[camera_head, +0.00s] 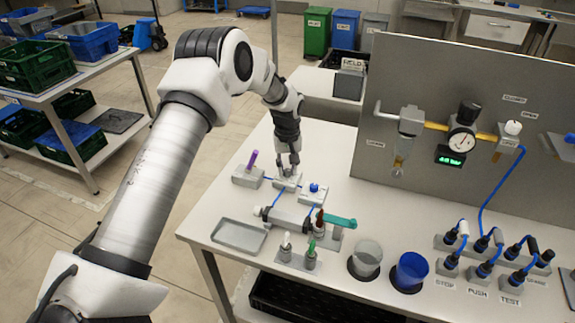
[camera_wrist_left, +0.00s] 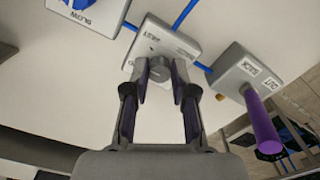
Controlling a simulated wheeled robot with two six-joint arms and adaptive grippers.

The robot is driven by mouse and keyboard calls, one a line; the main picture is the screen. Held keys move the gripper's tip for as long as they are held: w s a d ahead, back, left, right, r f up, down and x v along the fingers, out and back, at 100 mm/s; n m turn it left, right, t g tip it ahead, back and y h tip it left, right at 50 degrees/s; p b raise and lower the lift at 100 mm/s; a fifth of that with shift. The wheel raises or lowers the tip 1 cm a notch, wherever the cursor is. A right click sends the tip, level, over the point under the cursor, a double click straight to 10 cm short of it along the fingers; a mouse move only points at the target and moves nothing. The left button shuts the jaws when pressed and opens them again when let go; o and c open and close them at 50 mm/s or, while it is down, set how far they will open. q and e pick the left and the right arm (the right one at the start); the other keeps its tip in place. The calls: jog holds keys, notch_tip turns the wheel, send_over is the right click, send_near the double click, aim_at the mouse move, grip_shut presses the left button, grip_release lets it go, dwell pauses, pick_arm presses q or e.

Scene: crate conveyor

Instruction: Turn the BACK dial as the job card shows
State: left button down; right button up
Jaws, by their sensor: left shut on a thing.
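My left gripper (camera_head: 288,168) reaches down to the small control blocks at the back left of the bench. In the left wrist view it (camera_wrist_left: 159,76) is shut on a round grey dial (camera_wrist_left: 159,69) on a pale block (camera_wrist_left: 180,48). On the other side is a block with a blue knob (camera_head: 314,187). I cannot make out a job card. My right gripper is not in view.
A blue tube joins the blocks. Nearer on the bench (camera_head: 360,210) are a grey tray (camera_head: 239,236), a teal-handled valve (camera_head: 340,221), small levers, a clear cup (camera_head: 366,257) and a blue cup (camera_head: 410,271). A panel (camera_head: 450,80) with a gauge stands at the right.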

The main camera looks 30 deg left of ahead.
aim_at(288, 170)
pick_arm(q)
jog(key=m, duration=0.6)
jog(key=shift+s+f, duration=0.2)
jog(key=shift+f, duration=0.05)
dwell(0.4)
jog(key=c, duration=0.9)
grip_release()
jog(key=shift+w, duration=0.1)
jog(key=shift+c, duration=0.2)
jog(key=shift+w, duration=0.1)
jog(key=shift+p, duration=0.3)
notch_tip(288, 170, up, 12)
